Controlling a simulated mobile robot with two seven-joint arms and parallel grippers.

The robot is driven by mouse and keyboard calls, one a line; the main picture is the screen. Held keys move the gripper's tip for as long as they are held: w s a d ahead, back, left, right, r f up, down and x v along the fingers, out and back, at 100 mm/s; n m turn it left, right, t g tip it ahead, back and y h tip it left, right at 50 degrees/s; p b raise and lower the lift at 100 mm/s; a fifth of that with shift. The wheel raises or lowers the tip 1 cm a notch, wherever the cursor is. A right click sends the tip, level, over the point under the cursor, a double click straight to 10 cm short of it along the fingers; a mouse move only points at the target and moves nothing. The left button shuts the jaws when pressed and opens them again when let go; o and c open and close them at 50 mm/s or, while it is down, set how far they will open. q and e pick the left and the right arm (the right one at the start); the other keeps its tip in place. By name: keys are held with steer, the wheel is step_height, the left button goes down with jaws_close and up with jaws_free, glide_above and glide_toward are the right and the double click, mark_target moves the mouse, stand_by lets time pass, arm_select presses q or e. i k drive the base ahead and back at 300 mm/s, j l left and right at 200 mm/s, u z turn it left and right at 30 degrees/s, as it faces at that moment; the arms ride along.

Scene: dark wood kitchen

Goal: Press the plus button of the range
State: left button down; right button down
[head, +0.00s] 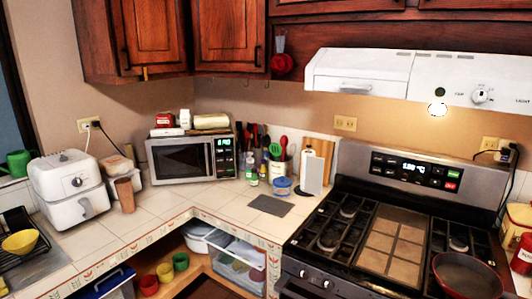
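The range (345,197) stands at the right, with a black cooktop and a steel back panel. The control panel (415,171) on its back is black with a lit display (415,166) and small buttons on both sides. At its right end are a green button (452,174) and a red button (450,186). The plus button is too small to tell apart. Neither of my grippers is in view.
A white range hood (420,75) hangs over the range. A dark red pan (468,274) sits at the cooktop's front right. Left of the range, the tiled counter (165,222) holds a microwave (190,158), bottles and a white air fryer (67,188). Open shelves lie below.

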mark_target(436, 171)
steer(key=i+l, duration=0.8)
steer(key=l, duration=0.15)
